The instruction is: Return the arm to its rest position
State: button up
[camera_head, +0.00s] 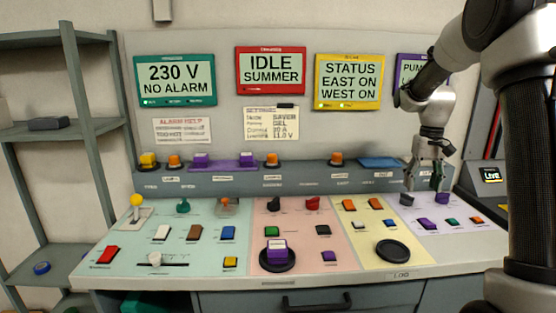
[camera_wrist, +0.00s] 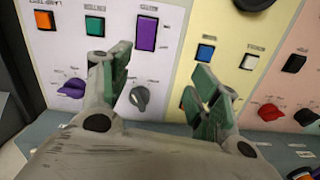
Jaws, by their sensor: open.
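My gripper (camera_head: 426,183) is open and empty, hanging fingers down over the right part of the control desk (camera_head: 210,278). In the wrist view its two green-padded fingers (camera_wrist: 168,90) stand wide apart above the panel. A grey knob (camera_wrist: 140,97) lies between the fingers as seen there, nearer the left one. A purple knob (camera_wrist: 72,89) lies left of the fingers. Whether the fingertips touch the panel cannot be told. My arm comes in from the right side of the head view and hides part of the desk's right end.
Screens stand behind the desk, among them a green-framed one (camera_head: 175,80) and a yellow-framed one (camera_head: 349,82). A joystick with a yellow ball (camera_head: 137,200) and a purple-and-white block on a black disc (camera_head: 277,262) rise from the desk. A shelf rack (camera_head: 125,160) stands at left.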

jog(key=s+a+r+t, duration=0.1)
jog(key=s+a+r, duration=0.1)
jog(key=s, duration=0.8)
jog(key=s+a+r+t, duration=0.2)
jog(key=s+a+r, duration=0.1)
jog(key=s, duration=0.7)
jog(key=s+a+r+n+t, duration=0.1)
jog(key=s+a+r+t, duration=0.1)
jog(key=s, duration=0.8)
jog(key=shift+s+a+r, duration=0.15)
jog(key=shift+a+r, duration=0.25)
jog(key=shift+r, duration=0.45)
jog(key=shift+d, duration=0.1)
